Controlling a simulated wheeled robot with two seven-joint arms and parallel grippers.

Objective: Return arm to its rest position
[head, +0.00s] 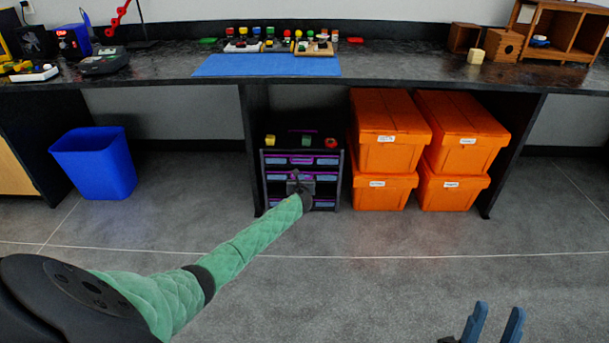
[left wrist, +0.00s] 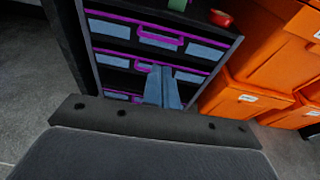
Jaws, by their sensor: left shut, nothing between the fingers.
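My left arm, in a green sleeve, reaches forward across the head view. Its gripper (head: 299,181) is in front of the small drawer cabinet (head: 266,190) under the bench. In the left wrist view the blue fingers (left wrist: 162,88) are together and empty, in front of the cabinet's purple-trimmed drawers (left wrist: 130,32). I cannot tell whether they touch the drawer fronts. My right gripper (head: 494,324) shows at the bottom right of the head view, its two blue fingers apart and empty.
Orange bins (head: 392,142) are stacked right of the cabinet. A blue waste bin (head: 95,165) stands to the left. Small blocks sit on the cabinet top. The bench (head: 400,66) overhangs the cabinet. The grey floor (head: 360,285) in front is clear.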

